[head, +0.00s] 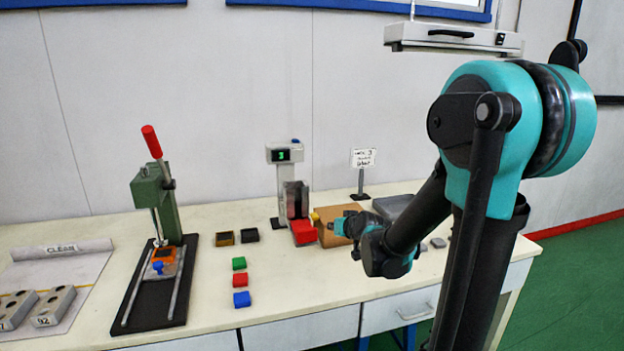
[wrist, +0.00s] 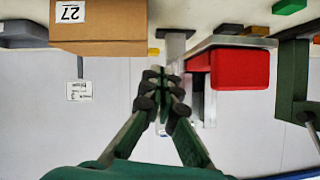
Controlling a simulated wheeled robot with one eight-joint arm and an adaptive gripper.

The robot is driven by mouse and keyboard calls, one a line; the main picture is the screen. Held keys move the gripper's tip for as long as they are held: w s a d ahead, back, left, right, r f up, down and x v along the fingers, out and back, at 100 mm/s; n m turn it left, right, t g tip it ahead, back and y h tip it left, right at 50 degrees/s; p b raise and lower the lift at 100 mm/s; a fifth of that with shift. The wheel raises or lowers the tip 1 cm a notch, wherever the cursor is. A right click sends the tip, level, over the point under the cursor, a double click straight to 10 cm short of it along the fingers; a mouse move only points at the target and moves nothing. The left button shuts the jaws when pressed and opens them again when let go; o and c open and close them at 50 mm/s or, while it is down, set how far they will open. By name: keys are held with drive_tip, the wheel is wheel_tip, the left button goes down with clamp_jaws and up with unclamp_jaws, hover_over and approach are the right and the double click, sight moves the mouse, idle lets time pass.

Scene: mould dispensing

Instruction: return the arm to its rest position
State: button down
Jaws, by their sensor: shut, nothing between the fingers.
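My gripper (head: 328,226) is shut and empty, in front of the cardboard box near the middle of the bench. In the wrist view, its fingers (wrist: 162,78) meet at the tips with nothing between them. My teal and black arm reaches in from the right of the head view and hides part of the bench. The red block (head: 303,231) at the dispenser (head: 290,200) is just left of the gripper. It also shows in the wrist view (wrist: 241,70), right of the fingers and apart from them.
The cardboard box (head: 340,211) stands behind the gripper, beside a small sign (head: 362,158). Green (head: 239,263), red (head: 240,280) and blue (head: 242,299) blocks lie on the bench. A green lever press (head: 160,205) stands at left. Open bench lies in front of the gripper.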

drive_tip(key=s+d+f+g+h, duration=0.1)
drive_tip(key=s+d+f+g, duration=0.1)
drive_tip(key=s, duration=0.7)
drive_tip(key=s+d+f+m+g+h, duration=0.1)
drive_tip(key=s+d+f+g, duration=0.2)
drive_tip(key=s, duration=0.6)
drive_tip(key=s+d+f+g+h, duration=0.2)
drive_tip(key=s+d+f, duration=0.4)
drive_tip(key=s, duration=0.3)
drive_tip(key=shift+s+d+f+m, duration=0.2)
drive_tip(key=shift+f+m, duration=0.1)
drive_tip(key=shift+f, duration=0.2)
